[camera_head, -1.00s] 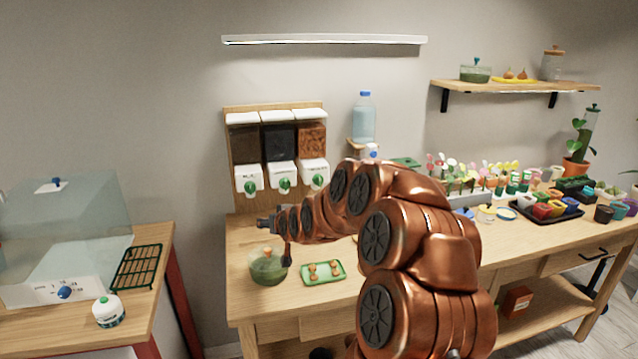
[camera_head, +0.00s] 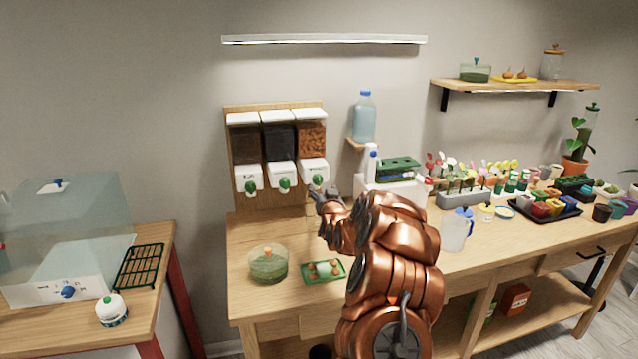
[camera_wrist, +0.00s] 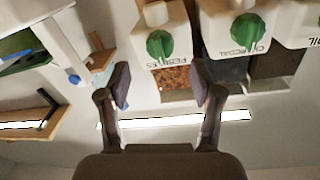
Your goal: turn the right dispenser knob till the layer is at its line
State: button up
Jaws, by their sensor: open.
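The right dispenser (camera_head: 313,143) has a clear bin of brown pebbles and a white front; the wrist view shows its upside-down PEBBLES label (camera_wrist: 165,63). Its green knob (camera_head: 318,179) also shows in the wrist view (camera_wrist: 160,43), just beyond the fingertips. My gripper (camera_head: 323,194) is just below and in front of this knob. In the wrist view its fingers (camera_wrist: 159,84) are apart, with nothing between them; the knob lies between their lines, untouched as far as I can tell. No layer line can be made out in either view.
The middle dispenser (camera_head: 280,143) and left dispenser (camera_head: 245,145) stand close beside it. A glass bowl (camera_head: 268,266) with green content and a green tray (camera_head: 322,281) are on the bench in front. A white appliance (camera_head: 390,188) and a bottle (camera_head: 363,118) stand to the right.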

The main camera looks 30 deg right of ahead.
aim_at(319, 183)
jog(key=shift+x, duration=0.9)
jog(key=shift+p+x, duration=1)
jog(key=shift+x, duration=1.15)
jog(key=shift+c, duration=0.2)
jog(key=c, duration=1.1)
jog(key=shift+f, duration=0.1)
jog(key=shift+b, duration=0.45)
